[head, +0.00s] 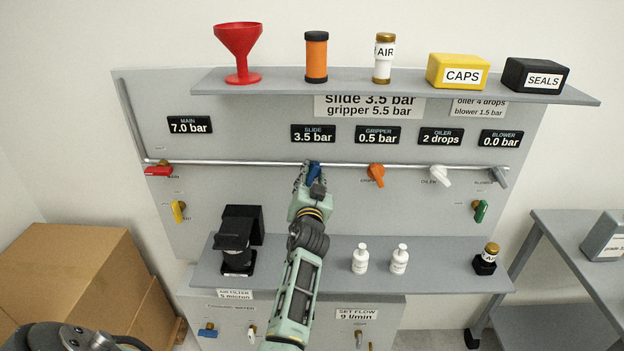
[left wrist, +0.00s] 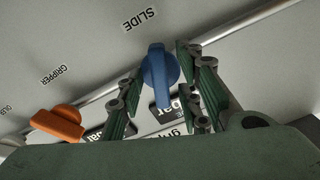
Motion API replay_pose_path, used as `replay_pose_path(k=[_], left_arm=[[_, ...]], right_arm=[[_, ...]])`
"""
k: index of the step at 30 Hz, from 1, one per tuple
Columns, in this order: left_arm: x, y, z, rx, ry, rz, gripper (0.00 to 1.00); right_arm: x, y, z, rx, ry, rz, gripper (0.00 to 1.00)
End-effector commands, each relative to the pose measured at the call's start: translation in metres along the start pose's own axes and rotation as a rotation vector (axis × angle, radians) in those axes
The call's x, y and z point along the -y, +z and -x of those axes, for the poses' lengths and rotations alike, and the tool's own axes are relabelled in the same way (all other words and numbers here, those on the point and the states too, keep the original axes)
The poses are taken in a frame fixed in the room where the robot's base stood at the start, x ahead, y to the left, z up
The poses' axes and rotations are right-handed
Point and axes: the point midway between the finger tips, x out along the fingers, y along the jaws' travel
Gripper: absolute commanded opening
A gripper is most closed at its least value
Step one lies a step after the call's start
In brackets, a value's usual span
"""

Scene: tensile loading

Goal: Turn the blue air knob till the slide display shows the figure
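The blue air knob (head: 315,171) sits on the pipe below the slide display (head: 313,134), which reads 3.5 bar. The sign (head: 369,106) above reads slide 3.5 bar and gripper 5.5 bar. My left gripper (head: 312,178) is at the blue knob, which it partly hides in the head view. In the left wrist view, the blue knob (left wrist: 160,76) stands between the two fingers of my left gripper (left wrist: 157,92). The fingers are apart, with gaps visible beside the knob. My right gripper is not in view.
An orange knob (head: 375,175) is to the right, under the gripper display (head: 378,135) reading 0.5 bar. A white knob (head: 440,175) follows. A red main handle (head: 159,170) is at left. White bottles (head: 361,258) stand on the lower shelf (head: 320,279).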

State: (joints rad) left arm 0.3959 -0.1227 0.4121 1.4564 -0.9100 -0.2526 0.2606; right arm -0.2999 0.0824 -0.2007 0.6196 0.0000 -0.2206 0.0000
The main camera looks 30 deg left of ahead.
Motion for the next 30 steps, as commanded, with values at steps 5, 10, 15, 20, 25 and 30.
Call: replay_pose_path(k=[5, 10, 15, 20, 25, 30], left_arm=[[0.005, -0.011, -0.001, -0.005, -0.003, -0.001, 0.33], [0.016, -0.04, -0.001, -0.006, -0.004, -0.001, 0.33], [0.027, -0.07, 0.0, -0.006, -0.003, 0.0, 0.33], [0.034, -0.087, 0.0, -0.002, -0.001, 0.001, 0.33], [0.036, -0.094, 0.0, -0.001, 0.0, -0.001, 0.33], [0.036, -0.094, 0.0, 0.0, 0.0, -0.001, 0.33]], right_arm=[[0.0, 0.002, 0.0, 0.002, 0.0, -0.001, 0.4], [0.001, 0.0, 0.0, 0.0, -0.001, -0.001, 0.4], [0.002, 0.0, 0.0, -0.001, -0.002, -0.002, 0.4], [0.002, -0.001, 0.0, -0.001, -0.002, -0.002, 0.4], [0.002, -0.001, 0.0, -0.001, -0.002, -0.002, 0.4], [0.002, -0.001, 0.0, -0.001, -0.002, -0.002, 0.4]])
